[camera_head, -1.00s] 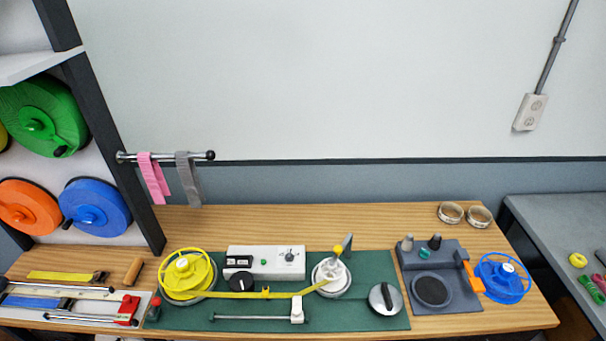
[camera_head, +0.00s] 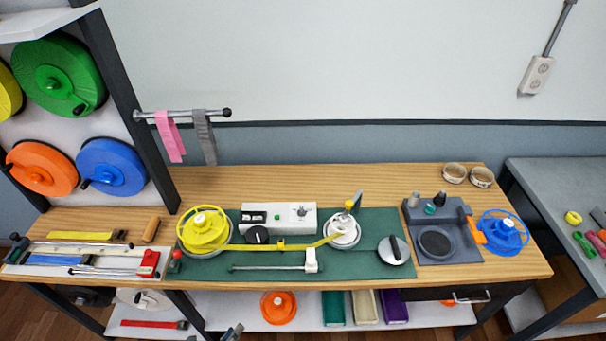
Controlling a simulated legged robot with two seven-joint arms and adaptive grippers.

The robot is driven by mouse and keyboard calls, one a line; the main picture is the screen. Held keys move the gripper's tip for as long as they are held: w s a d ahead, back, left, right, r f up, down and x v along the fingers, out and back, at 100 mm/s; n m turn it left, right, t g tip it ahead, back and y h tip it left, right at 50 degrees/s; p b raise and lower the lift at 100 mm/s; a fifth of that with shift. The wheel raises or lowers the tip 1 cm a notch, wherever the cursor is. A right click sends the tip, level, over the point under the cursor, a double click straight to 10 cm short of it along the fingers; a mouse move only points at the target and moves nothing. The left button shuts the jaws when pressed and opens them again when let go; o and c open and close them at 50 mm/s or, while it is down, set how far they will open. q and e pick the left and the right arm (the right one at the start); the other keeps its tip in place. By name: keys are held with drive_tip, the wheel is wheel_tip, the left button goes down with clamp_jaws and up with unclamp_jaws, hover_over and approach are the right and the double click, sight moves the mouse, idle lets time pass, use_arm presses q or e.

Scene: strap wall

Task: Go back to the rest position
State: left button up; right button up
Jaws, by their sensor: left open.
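Only the tips of my left gripper (camera_head: 232,332) show, at the bottom edge of the head view, low in front of the bench and below its top. It is open, with nothing seen between the fingers; the rest of the arm is out of the picture. My right gripper is not in view. On the green mat (camera_head: 375,225), a yellow strap (camera_head: 285,246) runs from the yellow reel (camera_head: 203,229) to the white winder (camera_head: 342,231). The gripper is apart from all of these.
The wooden bench (camera_head: 300,180) fills the middle. A lower shelf (camera_head: 240,310) holds an orange reel (camera_head: 278,307) and several coloured boxes. Left is a rack post (camera_head: 135,110) with strap reels. Right are a dark fixture (camera_head: 437,241), a blue reel (camera_head: 503,232) and a grey table (camera_head: 550,180).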

use_arm(q)
drive_tip(key=s+a+f+n+g+y, duration=0.3)
drive_tip(key=s+f+n, duration=0.45)
drive_tip(key=f, duration=0.45)
drive_tip(key=s+a+f+n+g+y, duration=0.2)
drive_tip(key=s+a+f+n+g, duration=0.15)
drive_tip(key=s+f+n, duration=0.45)
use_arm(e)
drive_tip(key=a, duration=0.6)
use_arm(q)
drive_tip(key=s+d+f+n+g, duration=0.2)
drive_tip(key=s+f+n, duration=0.4)
drive_tip(key=s, duration=0.3)
drive_tip(key=s+d+f+n+g+y, duration=0.1)
drive_tip(key=s+f+n+g, duration=0.3)
drive_tip(key=s, duration=0.5)
drive_tip(key=shift+s+d+f+n, duration=0.2)
drive_tip(key=shift+d+f+n, duration=0.3)
drive_tip(key=shift+f+n, duration=0.7)
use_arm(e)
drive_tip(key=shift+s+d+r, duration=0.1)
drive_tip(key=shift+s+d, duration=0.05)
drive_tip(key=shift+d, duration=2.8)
